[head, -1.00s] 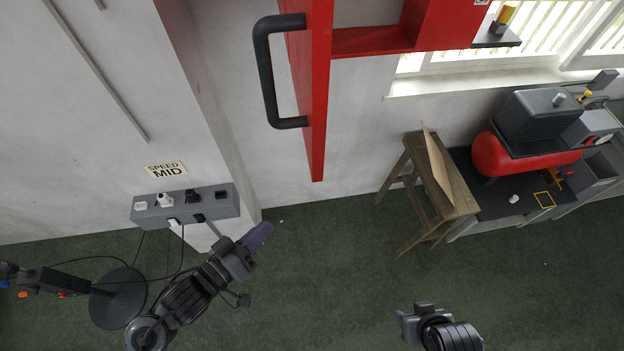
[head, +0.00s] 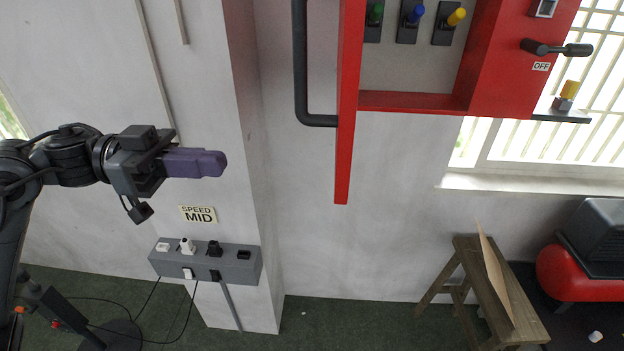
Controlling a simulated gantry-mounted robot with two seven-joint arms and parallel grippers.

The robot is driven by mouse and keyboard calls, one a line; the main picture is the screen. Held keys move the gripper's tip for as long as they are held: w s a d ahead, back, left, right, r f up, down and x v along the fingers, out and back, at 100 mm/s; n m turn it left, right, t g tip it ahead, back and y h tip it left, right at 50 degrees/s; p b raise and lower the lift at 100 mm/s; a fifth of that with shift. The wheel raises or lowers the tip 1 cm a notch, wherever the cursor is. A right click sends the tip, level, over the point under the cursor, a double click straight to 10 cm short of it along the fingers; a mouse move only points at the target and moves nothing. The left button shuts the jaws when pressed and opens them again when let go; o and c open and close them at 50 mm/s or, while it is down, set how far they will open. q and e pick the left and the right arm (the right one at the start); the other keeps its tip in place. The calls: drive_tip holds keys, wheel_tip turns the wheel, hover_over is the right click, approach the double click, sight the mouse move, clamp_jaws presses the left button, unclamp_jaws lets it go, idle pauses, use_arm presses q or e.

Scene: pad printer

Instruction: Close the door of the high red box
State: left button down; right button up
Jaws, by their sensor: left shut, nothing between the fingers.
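The high red box (head: 490,55) is on the wall at the top right of the head view. Its red door (head: 346,130) stands open, swung out on the left side and seen nearly edge-on. A black bar handle (head: 301,70) is on the door's left face. My left gripper (head: 222,164) is shut and empty, with purple fingers pointing right. It is left of the door and its handle, apart from both. The top of the box and door is cut off by the frame. My right gripper is not in view.
Inside the box are green, blue and yellow knobs (head: 455,18). A black lever (head: 555,48) is on its side. Below are a grey socket box (head: 205,262), a wooden stool (head: 480,285) and a red compressor tank (head: 575,270). The wall below the door is bare.

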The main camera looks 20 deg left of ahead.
use_arm(q)
drive_tip(key=p+x, duration=0.5)
drive_tip(key=x, duration=0.9)
